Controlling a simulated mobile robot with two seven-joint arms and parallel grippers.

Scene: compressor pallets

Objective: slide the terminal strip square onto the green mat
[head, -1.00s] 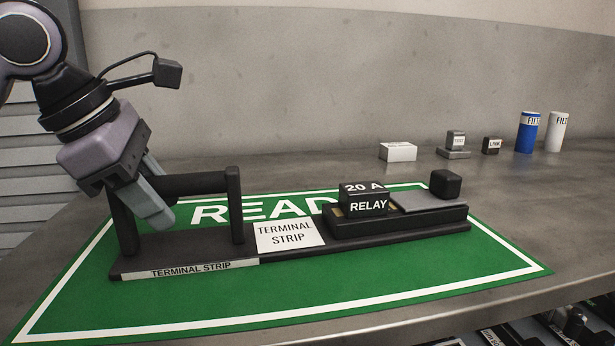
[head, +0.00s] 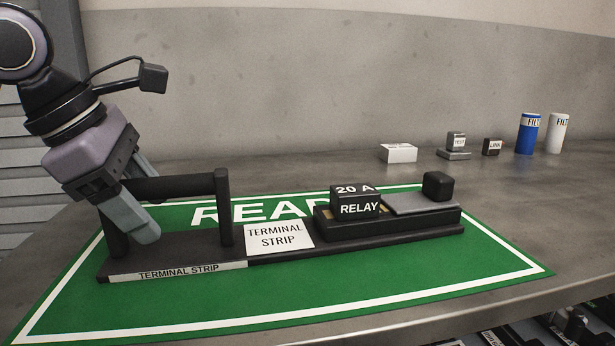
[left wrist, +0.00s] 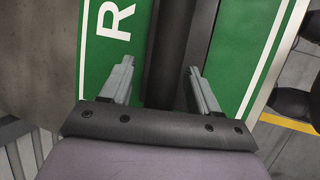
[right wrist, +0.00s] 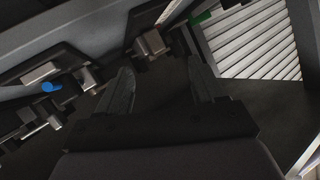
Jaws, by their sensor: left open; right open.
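The terminal strip (head: 350,243) is a long black base with a handle at its left end, a white label plate and a 20 A relay block (head: 358,203). It lies on the green mat (head: 330,292), inside the white border, slightly turned against the mat's edges. My left gripper (head: 145,215) is open, with its fingers on either side of the handle bar (head: 175,186). In the left wrist view the dark bar (left wrist: 170,60) runs between the two parted fingers. My right gripper (right wrist: 165,95) is open and empty, away from the mat; it is not in the head view.
On the grey bench behind the mat stand a white box (head: 398,153), small grey and black parts (head: 491,147), a blue filter (head: 529,133) and a white filter (head: 558,133). The bench's front edge runs close to the mat. Dark parts sit below at the right.

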